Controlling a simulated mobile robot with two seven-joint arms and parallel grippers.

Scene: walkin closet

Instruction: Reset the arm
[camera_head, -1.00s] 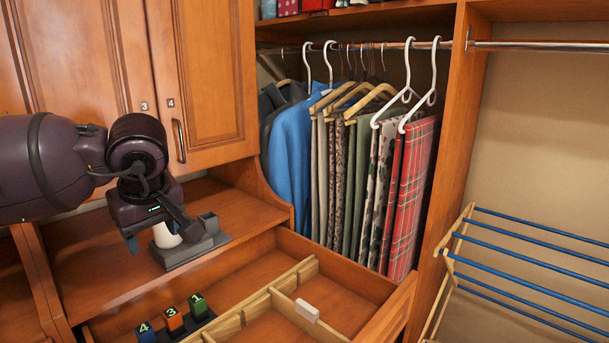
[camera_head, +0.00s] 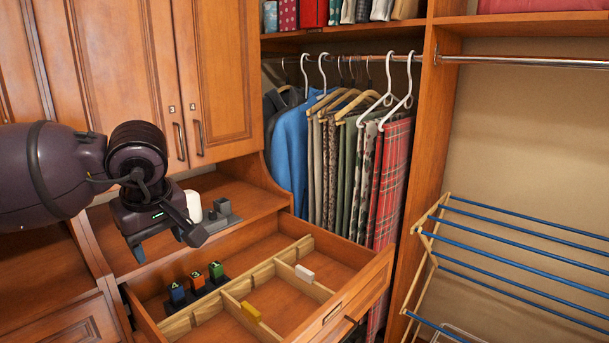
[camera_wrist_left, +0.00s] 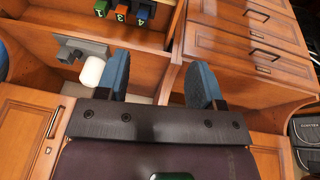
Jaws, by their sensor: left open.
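My left arm comes in from the left in the head view. Its gripper (camera_head: 167,243) is open and empty, in front of the wooden counter and left of the drawer. In the left wrist view the two blue-padded fingers (camera_wrist_left: 160,78) stand apart with nothing between them. A white rounded object (camera_head: 193,206) stands on the counter beside a grey stand (camera_head: 220,217), clear of the fingers. Both also show in the left wrist view, the white object (camera_wrist_left: 92,72) just left of the left finger. My right gripper is in neither view.
An open drawer (camera_head: 345,305) with wooden dividers holds numbered blocks (camera_head: 197,281), a white piece (camera_head: 305,273) and a yellow piece (camera_head: 250,312). Hanging clothes (camera_head: 350,175) fill the rail behind. A drying rack (camera_head: 520,255) stands at the right. Closed cabinet doors (camera_head: 215,75) are behind my arm.

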